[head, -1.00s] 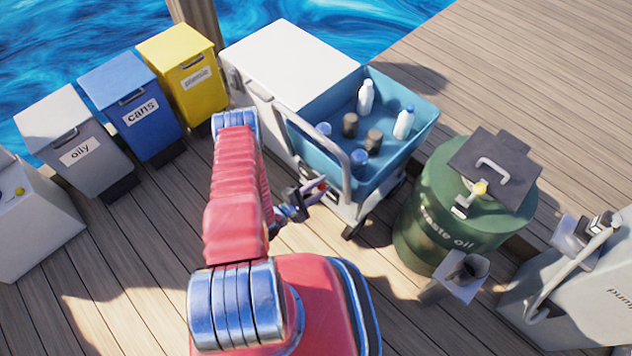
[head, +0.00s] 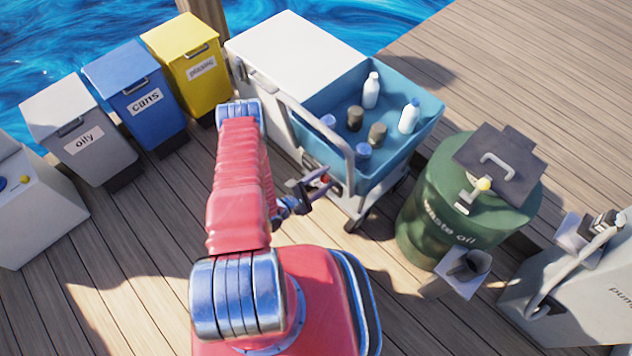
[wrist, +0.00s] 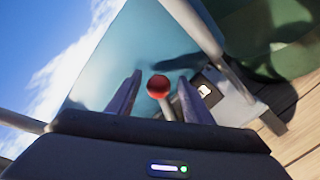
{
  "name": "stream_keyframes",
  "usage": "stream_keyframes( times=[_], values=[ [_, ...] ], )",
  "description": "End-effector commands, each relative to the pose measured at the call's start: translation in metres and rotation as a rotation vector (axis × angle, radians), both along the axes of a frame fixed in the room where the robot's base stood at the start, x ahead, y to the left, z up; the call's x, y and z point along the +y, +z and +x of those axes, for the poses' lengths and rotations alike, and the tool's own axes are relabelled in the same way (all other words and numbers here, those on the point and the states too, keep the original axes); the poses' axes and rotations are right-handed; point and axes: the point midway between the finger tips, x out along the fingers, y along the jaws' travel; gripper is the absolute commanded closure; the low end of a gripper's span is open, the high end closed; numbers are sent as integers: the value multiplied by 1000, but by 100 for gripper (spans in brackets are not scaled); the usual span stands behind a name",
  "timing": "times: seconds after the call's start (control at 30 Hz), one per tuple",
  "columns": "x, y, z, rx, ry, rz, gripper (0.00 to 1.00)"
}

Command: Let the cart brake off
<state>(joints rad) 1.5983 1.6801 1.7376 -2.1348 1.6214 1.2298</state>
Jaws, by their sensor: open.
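The cart (head: 300,55) has a white closed part and an open blue tub (head: 415,135) with several bottles and cans in it. A red ball knob, likely on the brake lever, shows in the wrist view (wrist: 158,86) and small in the head view (head: 325,179). It sits on a short pale stem on the near side of the cart. My gripper (head: 317,187) is at the cart's near side. In the wrist view its two dark fingers (wrist: 158,95) stand apart, with the knob seen between them. I cannot tell whether they touch it.
The cart's grey handle rail (head: 318,125) arches close to my gripper. A green waste oil drum (head: 425,215) stands to the right, and a pump (head: 585,290) beyond it. Grey, blue and yellow bins (head: 145,105) stand at the left.

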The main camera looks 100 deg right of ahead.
Motion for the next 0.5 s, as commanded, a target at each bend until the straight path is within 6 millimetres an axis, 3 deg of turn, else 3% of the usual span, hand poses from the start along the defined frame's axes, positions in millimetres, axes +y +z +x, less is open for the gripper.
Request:
stream_keyframes(
  times=[0.5],
  values=[
    [22, 4, 40, 0, 3, 1, 54]
  ],
)
